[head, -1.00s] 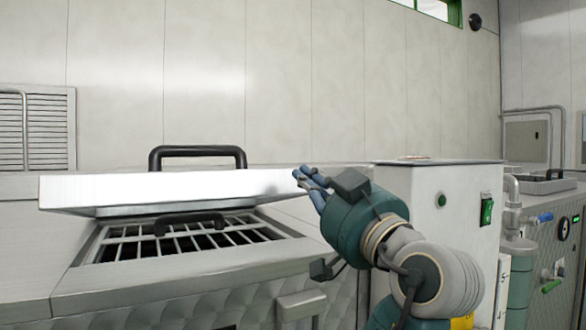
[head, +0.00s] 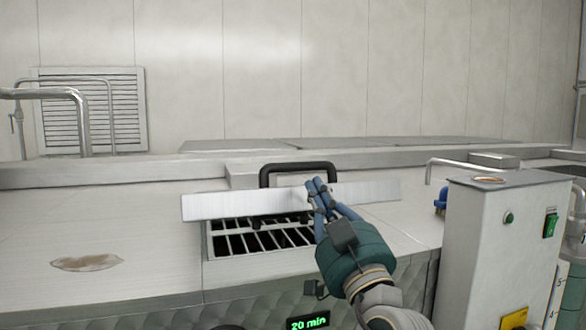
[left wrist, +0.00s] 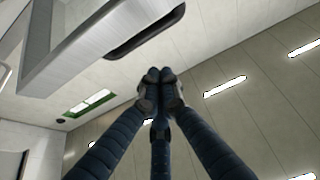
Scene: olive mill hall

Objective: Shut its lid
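The flat metal lid (head: 235,204) hangs partly open above the barred opening (head: 258,240) of the steel machine. A black handle (head: 298,167) stands on its upper side. My left gripper (head: 318,184) overlaps the right half of the lid, just below the handle's right end. Its blue fingers are drawn together with nothing visible between them. In the left wrist view the fingertips (left wrist: 160,75) meet, and the lid's edge (left wrist: 95,40) with a dark handle-like bar is above and left. I cannot tell whether the fingers touch the lid. My right gripper is out of view.
A grey control cabinet (head: 490,240) with a green switch stands close on the right of my left arm. A lit display (head: 307,322) is on the machine's front. Bare steel top with a brownish stain (head: 86,263) lies left. Pipes (head: 60,95) rise at far left.

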